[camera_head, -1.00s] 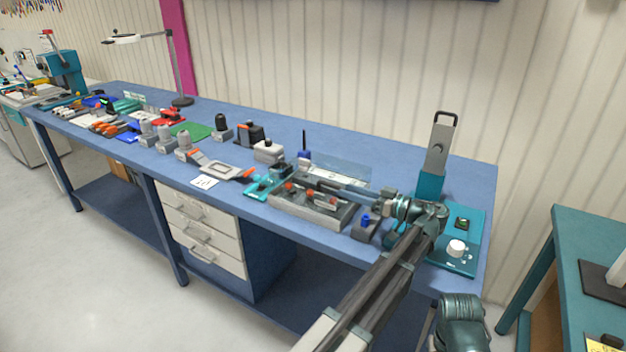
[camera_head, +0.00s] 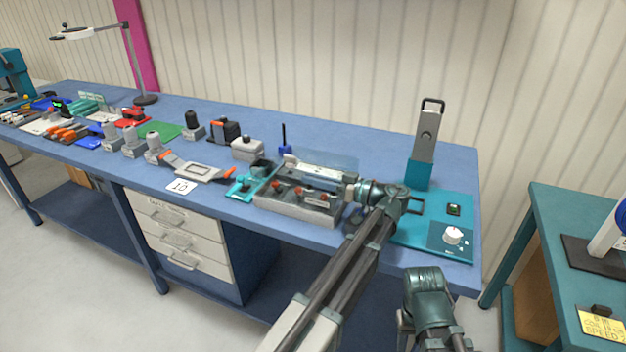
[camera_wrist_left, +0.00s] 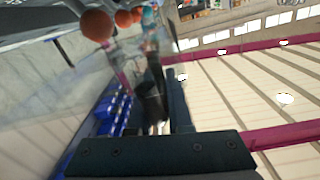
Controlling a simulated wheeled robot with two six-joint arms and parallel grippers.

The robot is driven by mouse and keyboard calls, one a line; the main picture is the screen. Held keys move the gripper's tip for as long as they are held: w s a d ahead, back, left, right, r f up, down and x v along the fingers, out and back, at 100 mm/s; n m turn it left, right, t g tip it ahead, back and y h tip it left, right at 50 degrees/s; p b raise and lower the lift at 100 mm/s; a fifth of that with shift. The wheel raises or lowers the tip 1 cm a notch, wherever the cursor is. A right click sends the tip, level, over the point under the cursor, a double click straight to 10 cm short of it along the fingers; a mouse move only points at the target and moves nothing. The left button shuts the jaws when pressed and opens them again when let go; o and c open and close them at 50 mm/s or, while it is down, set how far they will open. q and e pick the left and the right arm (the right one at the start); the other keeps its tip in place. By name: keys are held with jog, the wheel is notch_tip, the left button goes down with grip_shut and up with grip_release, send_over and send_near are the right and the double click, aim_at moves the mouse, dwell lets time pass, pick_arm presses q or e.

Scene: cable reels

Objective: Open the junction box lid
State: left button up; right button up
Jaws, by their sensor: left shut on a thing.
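The junction box (camera_head: 296,206) is a grey open-topped case with red-orange knobs, near the front edge of the blue bench. Its clear lid (camera_head: 340,161) stands raised at the back of the box; its exact tilt is hard to tell. My left gripper (camera_head: 306,171) reaches in from the right above the box and is shut on the lid. In the left wrist view the dark fingers (camera_wrist_left: 165,95) meet the clear panel (camera_wrist_left: 110,70), with orange knobs (camera_wrist_left: 97,25) beyond it. My right arm shows at the lower right; its gripper is out of view.
A teal panel with a white knob (camera_head: 453,235) and an upright grey lever (camera_head: 426,135) stand right of the box. A teal clamp (camera_head: 247,187), grey frame (camera_head: 195,170) and several small parts crowd the left. A blue marker-like piece (camera_head: 284,140) stands behind.

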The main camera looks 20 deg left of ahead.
pick_arm(q)
grip_shut()
jog(key=shift+r, duration=0.1)
dwell(1.0)
jog(key=shift+w+r+p, duration=0.15)
jog(key=shift+r+p, duration=0.05)
jog(key=shift+p, duration=0.1)
jog(key=w+r+m+p, duration=0.1)
jog(key=r+p, duration=0.1)
jog(key=w+r+m+p, duration=0.2)
jog(key=r+p, duration=0.1)
jog(key=shift+w+d+r+p, duration=0.1)
jog(key=shift+w+r+p, duration=0.2)
jog(key=w+r+m+p, duration=0.2)
jog(key=w+r+p, duration=0.2)
jog(key=w, duration=0.2)
jog(key=shift+r+m, duration=0.15)
jog(key=shift+m, duration=0.25)
jog(key=shift+d, duration=0.1)
jog(key=o, duration=0.6)
grip_release()
